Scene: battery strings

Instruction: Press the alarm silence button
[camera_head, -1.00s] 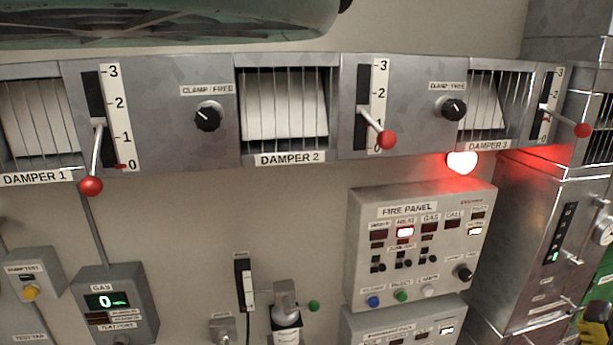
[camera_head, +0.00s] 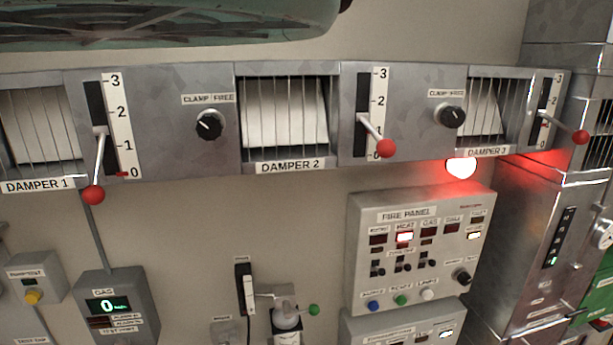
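The fire panel (camera_head: 419,214) is a grey box on the wall, right of centre in the head view. Its HEAT lamp (camera_head: 404,237) glows red. Along its lower edge sit a blue button (camera_head: 374,305), a green button (camera_head: 400,299) and a white button (camera_head: 427,294). The label by the blue button seems to read "silence", but it is small and blurred. A black knob (camera_head: 461,277) is at the panel's right. A red beacon (camera_head: 461,168) above the panel is lit. My gripper is not in view.
A damper row with red-knobbed levers (camera_head: 386,148) juts out above the panel. A second grey box (camera_head: 400,328) is just below it. A grey cabinet (camera_head: 530,240) stands to the right. A gas meter (camera_head: 113,307) hangs at lower left.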

